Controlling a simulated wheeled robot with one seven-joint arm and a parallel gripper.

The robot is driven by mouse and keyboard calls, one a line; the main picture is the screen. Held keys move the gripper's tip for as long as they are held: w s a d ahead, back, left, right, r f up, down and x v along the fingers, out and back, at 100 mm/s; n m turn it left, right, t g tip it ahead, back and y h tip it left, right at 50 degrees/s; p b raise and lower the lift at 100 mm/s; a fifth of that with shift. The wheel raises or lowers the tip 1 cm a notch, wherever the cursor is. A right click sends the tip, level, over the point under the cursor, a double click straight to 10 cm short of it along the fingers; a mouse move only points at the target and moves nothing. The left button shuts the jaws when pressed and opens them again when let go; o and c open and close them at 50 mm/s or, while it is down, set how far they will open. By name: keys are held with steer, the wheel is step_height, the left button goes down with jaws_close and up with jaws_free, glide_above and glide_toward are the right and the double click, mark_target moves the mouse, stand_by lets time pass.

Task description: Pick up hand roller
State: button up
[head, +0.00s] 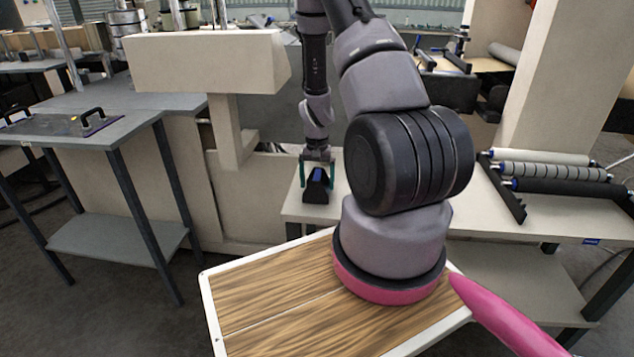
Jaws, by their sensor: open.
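A small black object with a blue part on top, likely the hand roller (317,190), sits on the pale bench (345,209) in the middle of the head view. My gripper (316,176) points down over it. Its two teal fingers are apart, one to the left and one to the right of the object's upper part. I cannot tell whether either finger touches it. The object's far side is hidden.
A rack (510,190) on the right of the bench holds several long rollers, one of them white (540,157). A beige machine arm (205,62) overhangs to the left. A grey table (80,131) with a black-handled tool stands further left.

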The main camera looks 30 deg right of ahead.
steer(key=shift+f, duration=0.55)
steer(key=c, duration=1.2)
steer(key=shift+r, duration=0.15)
steer(key=shift+c, duration=1)
step_height(320, 180, up, 10)
steer(key=shift+f, duration=0.1)
jaws_close()
